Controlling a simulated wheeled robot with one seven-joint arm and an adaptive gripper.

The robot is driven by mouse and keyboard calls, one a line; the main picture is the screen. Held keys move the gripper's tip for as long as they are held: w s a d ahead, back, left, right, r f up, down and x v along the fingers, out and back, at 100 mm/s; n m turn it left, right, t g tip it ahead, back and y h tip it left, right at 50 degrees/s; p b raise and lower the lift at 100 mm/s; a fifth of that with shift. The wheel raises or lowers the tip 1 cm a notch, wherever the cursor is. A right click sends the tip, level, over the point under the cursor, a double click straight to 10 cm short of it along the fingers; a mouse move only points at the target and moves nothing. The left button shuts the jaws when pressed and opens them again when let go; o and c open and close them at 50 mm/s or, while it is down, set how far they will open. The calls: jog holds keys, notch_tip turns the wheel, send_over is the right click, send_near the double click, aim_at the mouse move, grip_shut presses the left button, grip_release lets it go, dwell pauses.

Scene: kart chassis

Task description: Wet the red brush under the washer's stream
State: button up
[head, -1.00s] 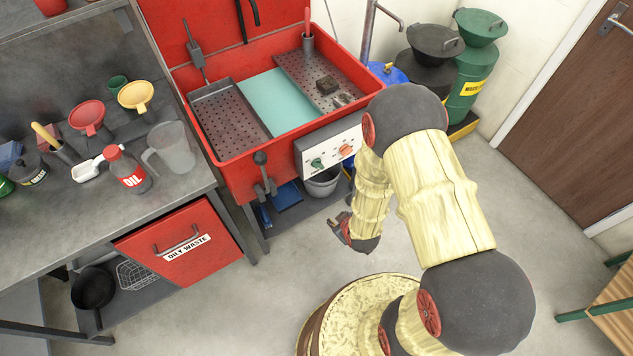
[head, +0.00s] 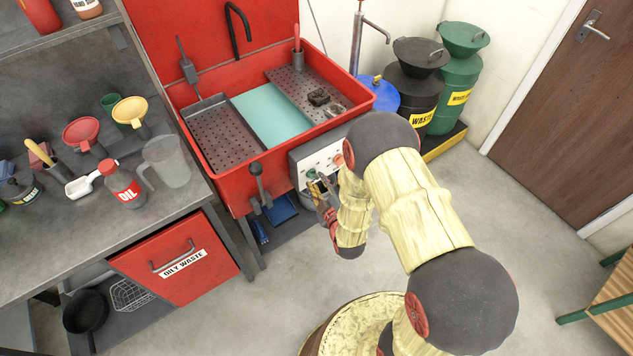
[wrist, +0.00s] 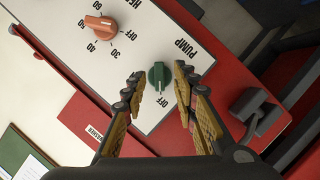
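The parts washer (head: 222,178) is a red basin on legs, with a turquoise middle and perforated trays. The red brush (head: 297,34) stands upright in a grey holder at its back right; only its handle shows. A black spout (head: 237,22) curves over the basin, and I see no water from it. The white control panel (head: 318,158) carries a green pump knob (wrist: 159,76) and an orange heat knob (wrist: 101,27). My gripper (head: 321,187) is open and empty at the panel. In the wrist view its fingertips (wrist: 158,82) stand either side of the green knob; I cannot tell whether they touch it.
A black lever (head: 261,185) sticks out at the washer's front, close to the gripper in the wrist view (wrist: 258,108). A bench (head: 70,250) with an oil bottle, jug and funnels stands left. Waste drums (head: 418,90) stand right.

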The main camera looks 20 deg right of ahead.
jog(key=shift+x, duration=1)
jog(key=shift+c, duration=1.3)
jog(key=shift+r, duration=0.1)
grip_shut()
jog(key=shift+w, duration=0.1)
jog(key=shift+r, duration=0.1)
